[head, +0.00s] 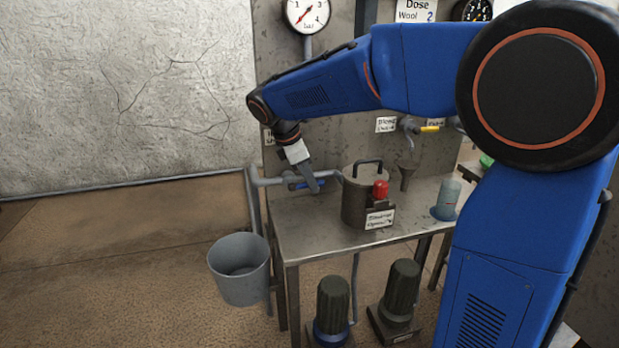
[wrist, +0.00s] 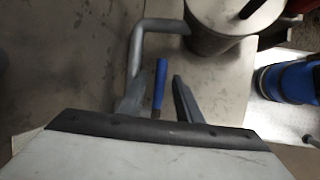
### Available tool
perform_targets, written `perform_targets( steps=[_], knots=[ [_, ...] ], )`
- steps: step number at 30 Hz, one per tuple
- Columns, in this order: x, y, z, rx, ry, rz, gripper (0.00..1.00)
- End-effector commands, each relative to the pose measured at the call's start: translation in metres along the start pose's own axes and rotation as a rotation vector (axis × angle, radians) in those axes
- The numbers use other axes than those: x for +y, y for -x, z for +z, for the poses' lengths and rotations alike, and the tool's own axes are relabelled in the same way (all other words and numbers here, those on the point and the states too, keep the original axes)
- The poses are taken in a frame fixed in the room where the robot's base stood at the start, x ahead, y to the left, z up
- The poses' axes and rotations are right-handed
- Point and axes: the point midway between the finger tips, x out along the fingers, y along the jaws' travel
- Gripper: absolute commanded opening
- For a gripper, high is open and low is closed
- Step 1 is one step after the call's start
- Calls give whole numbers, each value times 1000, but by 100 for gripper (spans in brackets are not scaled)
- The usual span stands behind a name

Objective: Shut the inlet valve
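The inlet valve looks to be the one with a blue lever handle (head: 297,186) on the grey pipe (head: 268,181) at the table's left end. Its label is mostly hidden by my arm. My gripper (head: 309,184) is at this lever, pointing down. In the wrist view the blue lever (wrist: 159,84) lies between the two fingers of my gripper (wrist: 157,95), with a visible gap on the right side. The fingers are apart. The lever points roughly away from the palm, with the bent pipe (wrist: 136,50) beyond it. Contact with the fingers cannot be told.
A metal pot (head: 357,200) with a red knob (head: 381,189) stands right of the lever on the steel table (head: 300,232). A yellow-handled valve (head: 430,129) is on the back panel. Two dark motors (head: 332,302) stand below.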

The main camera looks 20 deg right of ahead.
Motion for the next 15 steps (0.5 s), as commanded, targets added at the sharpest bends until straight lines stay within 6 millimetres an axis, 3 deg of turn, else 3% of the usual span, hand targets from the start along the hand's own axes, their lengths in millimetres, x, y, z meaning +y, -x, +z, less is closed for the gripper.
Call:
perform_targets(
  steps=[2,6,15],
  knots=[
    [0,0,0,0,0,0,32],
    [0,0,0,0,0,0,1],
    [0,1,-1,-10,3,1,0]
  ],
)
